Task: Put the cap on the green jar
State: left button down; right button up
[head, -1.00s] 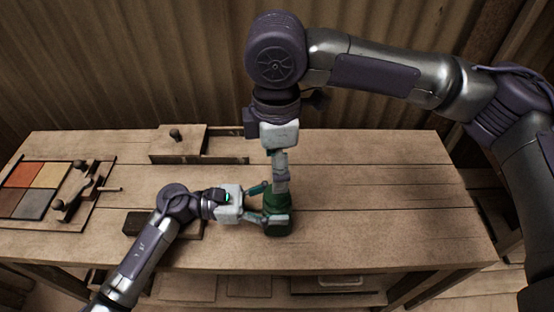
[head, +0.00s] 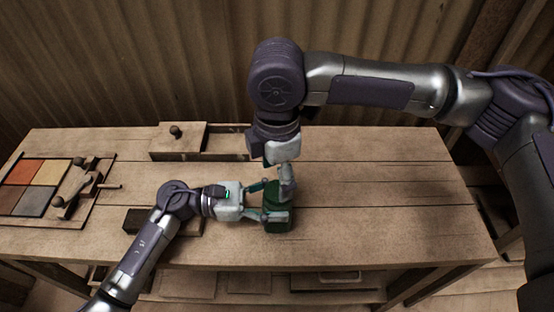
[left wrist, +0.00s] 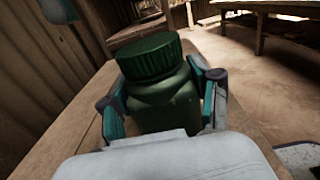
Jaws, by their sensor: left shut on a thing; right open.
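The green jar (head: 279,220) stands upright on the bench. It also shows large in the left wrist view (left wrist: 165,103). My left gripper (head: 268,200) is shut around the jar's body from the left. The ribbed dark green cap (left wrist: 148,57) sits on top of the jar's neck; I cannot tell how tight it is. My right gripper (head: 287,185) is open and points down just above the jar in the head view, hiding most of the cap there. Part of it shows at the upper left of the left wrist view (left wrist: 58,10), apart from the cap.
A wooden box with a dark knob (head: 178,142) stands at the back of the bench (head: 380,200). A tray of coloured tiles (head: 35,187) and a wooden tool (head: 72,190) lie at the left. A dark block (head: 135,220) is near my left forearm. The bench's right side is clear.

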aim_at(277, 190)
jog(key=shift+f, duration=1.95)
jog(key=shift+c, duration=0.4)
jog(key=c, duration=1.1)
jog(key=o, duration=1.3)
jog(key=shift+o, duration=0.2)
jog(key=shift+r, duration=0.15)
notch_tip(277, 190, up, 12)
